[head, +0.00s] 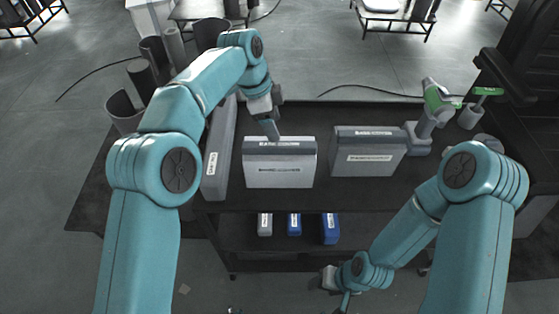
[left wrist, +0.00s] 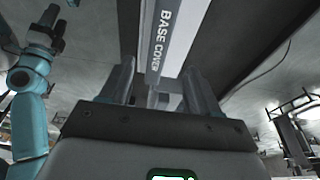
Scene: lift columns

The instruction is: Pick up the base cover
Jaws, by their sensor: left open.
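The base cover (head: 279,172) is a light grey, flat panel-like piece with a darker top edge, standing upright on the dark table in the head view. My left gripper (head: 271,128) is open just above its top edge. In the left wrist view, the edge of the base cover (left wrist: 170,35), with its "BASE COVER" label, lies ahead of and between the open fingers of my left gripper (left wrist: 160,88). I cannot tell whether they touch it. My right gripper (head: 342,297) is low in front of the table, and its jaws are too small to read.
A similar grey piece (head: 365,165) stands to the right, and a tall grey piece (head: 217,150) close on the left. Dark cylinders (head: 122,108) stand at the back left. A green-and-grey tool (head: 432,105) is at the right. Small blue boxes (head: 330,230) sit on the lower shelf.

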